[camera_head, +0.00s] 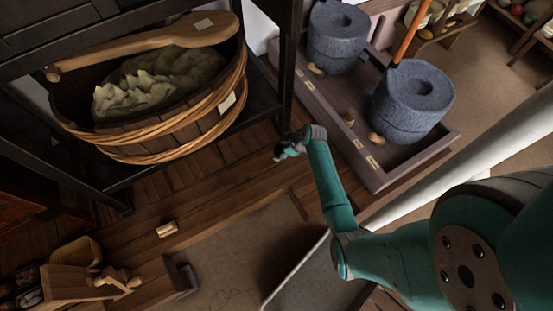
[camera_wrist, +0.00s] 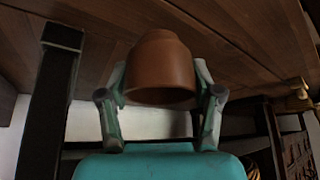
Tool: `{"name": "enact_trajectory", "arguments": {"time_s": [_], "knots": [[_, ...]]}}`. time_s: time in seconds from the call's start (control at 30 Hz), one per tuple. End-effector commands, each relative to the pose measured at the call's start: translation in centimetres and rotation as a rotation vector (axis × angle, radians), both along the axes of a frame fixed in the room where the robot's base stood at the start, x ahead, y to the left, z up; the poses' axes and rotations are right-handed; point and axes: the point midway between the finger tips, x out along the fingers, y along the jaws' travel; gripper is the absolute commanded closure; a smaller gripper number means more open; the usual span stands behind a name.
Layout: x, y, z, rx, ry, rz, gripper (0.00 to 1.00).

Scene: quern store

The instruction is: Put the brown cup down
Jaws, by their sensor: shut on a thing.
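The brown cup (camera_wrist: 160,65) shows in the wrist view between the two fingers of my gripper (camera_wrist: 160,85), which is shut on its sides. Its narrower end points to the top of the picture, towards a dark plank surface (camera_wrist: 255,40). I cannot tell whether the cup touches the planks or hangs clear of them. In the head view my gripper (camera_head: 284,152) is beside the dark rack post, over the plank floor (camera_head: 235,160). I cannot make out the cup in the head view.
A dark rack (camera_head: 287,60) holds a wooden tub (camera_head: 165,135) with a paddle (camera_head: 150,47) across it. Right of my gripper is a wooden tray (camera_head: 372,165) with two grey querns (camera_head: 410,100). A small wooden block (camera_head: 167,229) lies on the floor at lower left.

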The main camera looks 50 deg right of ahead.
Motion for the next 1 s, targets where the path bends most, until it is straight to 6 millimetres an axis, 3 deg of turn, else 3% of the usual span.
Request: {"name": "enact_trajectory", "arguments": {"time_s": [0.5, 0.93, 0.97, 1.0], "knots": [[0.0, 0.0, -5.5, 0.001, 0.0, 0.0, 0.73], [0.0, 0.0, -6.1, 0.0, 0.0, -0.001, 0.73], [0.0, 0.0, -6.2, 0.0, 0.0, -0.001, 0.33], [0.0, 0.0, -6.2, 0.001, -0.001, -0.001, 0.23]]}}
